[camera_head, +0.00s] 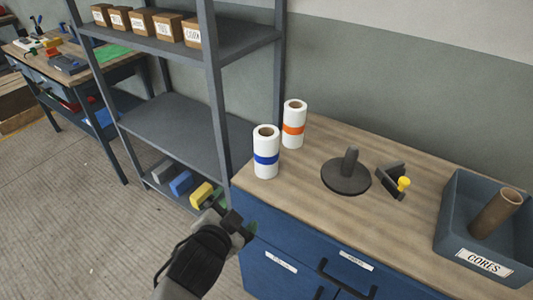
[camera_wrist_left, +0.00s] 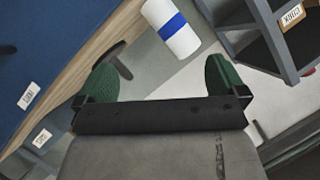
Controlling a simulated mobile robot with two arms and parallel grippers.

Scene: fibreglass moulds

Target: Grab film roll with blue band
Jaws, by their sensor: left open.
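The white film roll with the blue band (camera_head: 266,145) stands upright on the wooden top of the blue cabinet, near its left end. In the left wrist view this roll (camera_wrist_left: 172,30) lies beyond the fingertips, near the top edge and apart from them. A second white roll with an orange band (camera_head: 294,122) stands just behind it to the right. My left gripper (camera_head: 238,214) is in front of the cabinet's left corner, nearer than the blue-banded roll. In the left wrist view my left gripper (camera_wrist_left: 161,80) has its green pads wide apart, with nothing between them. My right gripper is not in view.
A grey metal shelf (camera_head: 175,130) with cardboard boxes stands left of the cabinet top (camera_head: 310,190). A dark round base with a post (camera_head: 346,178), a dark piece with a yellow knob (camera_head: 392,180) and a grey CORES bin (camera_head: 485,262) stand to the right.

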